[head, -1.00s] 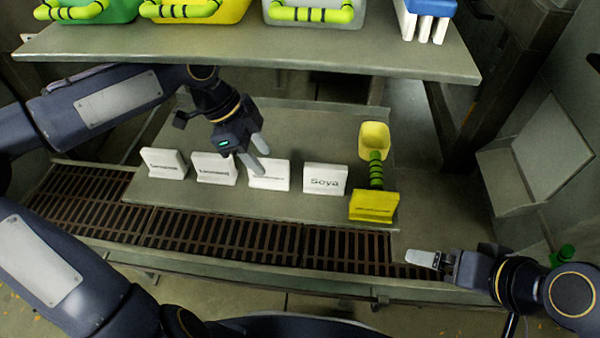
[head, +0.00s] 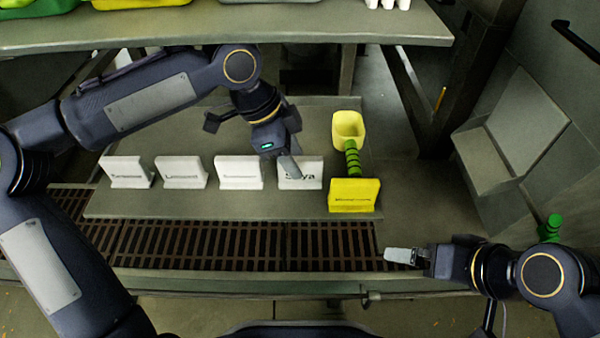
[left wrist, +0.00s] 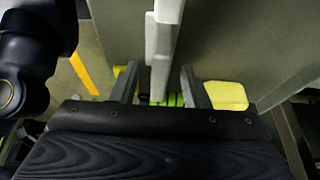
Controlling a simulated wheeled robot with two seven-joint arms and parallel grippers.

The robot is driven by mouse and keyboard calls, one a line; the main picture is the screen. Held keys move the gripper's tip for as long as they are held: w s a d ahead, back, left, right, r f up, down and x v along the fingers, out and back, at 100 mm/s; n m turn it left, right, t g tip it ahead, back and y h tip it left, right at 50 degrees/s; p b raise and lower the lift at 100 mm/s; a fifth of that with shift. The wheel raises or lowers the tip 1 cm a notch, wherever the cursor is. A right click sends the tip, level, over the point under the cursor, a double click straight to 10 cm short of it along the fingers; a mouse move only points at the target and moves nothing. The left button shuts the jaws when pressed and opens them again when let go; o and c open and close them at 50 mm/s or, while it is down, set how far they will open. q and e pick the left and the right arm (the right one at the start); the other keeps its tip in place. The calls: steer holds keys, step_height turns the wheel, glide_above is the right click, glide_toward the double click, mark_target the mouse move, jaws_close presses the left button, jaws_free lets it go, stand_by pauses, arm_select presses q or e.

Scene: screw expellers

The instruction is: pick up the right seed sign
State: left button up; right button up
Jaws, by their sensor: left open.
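Several white signs stand in a row on the grey lower shelf. The rightmost white sign, reading "Soya" (head: 312,176), is partly hidden by my left gripper. Left of it stand white signs (head: 238,173), (head: 181,173) and (head: 128,173) with small lettering I cannot read. A yellow sign (head: 354,195) stands at the right end. My left gripper (head: 292,160) is open above and at the Soya sign. In the left wrist view a white sign (left wrist: 162,50) shows edge-on between the open fingers; contact cannot be told. My right gripper (head: 405,256) is far to the right, its jaws unclear.
A yellow scoop (head: 348,126) with a green-ringed handle lies behind the yellow sign, close to my left gripper. An upper shelf (head: 250,34) carries coloured containers above my left arm. A brown grate (head: 215,243) runs along the front.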

arm_select(q)
steer(key=b+x, duration=0.1)
steer(key=x, duration=0.3)
steer(key=shift+b, duration=0.3)
steer(key=shift+r, duration=0.1)
jaws_close()
